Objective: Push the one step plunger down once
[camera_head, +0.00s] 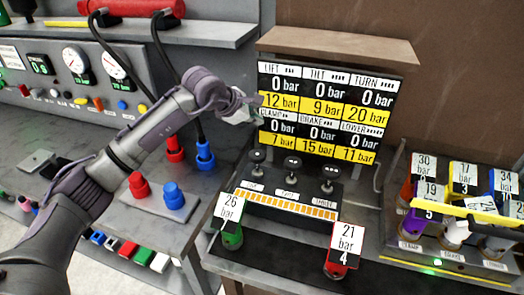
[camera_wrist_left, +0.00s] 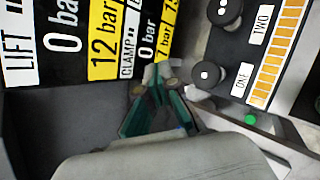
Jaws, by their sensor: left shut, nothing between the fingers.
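The one step plunger is a black round knob with a single white dot, the leftmost of three on the black panel in the head view (camera_head: 257,155). In the left wrist view the one step plunger (camera_wrist_left: 207,74) stands beside a white label reading ONE. My left gripper (camera_head: 243,108) is shut and empty, above and left of this plunger in the head view, in front of the display board's left edge. Its fingertips also show in the left wrist view (camera_wrist_left: 155,80), apart from the plunger. The two step plunger (camera_wrist_left: 224,12) stands beyond it. My right gripper is out of view.
The display board (camera_head: 318,110) rises behind the plungers. A row of orange bars (camera_head: 285,204) runs in front of them. Tagged green (camera_head: 232,236) and red (camera_head: 337,265) pieces stand nearer. Red and blue connectors (camera_head: 205,155) stand left; a rack of tagged pieces (camera_head: 440,262) sits right.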

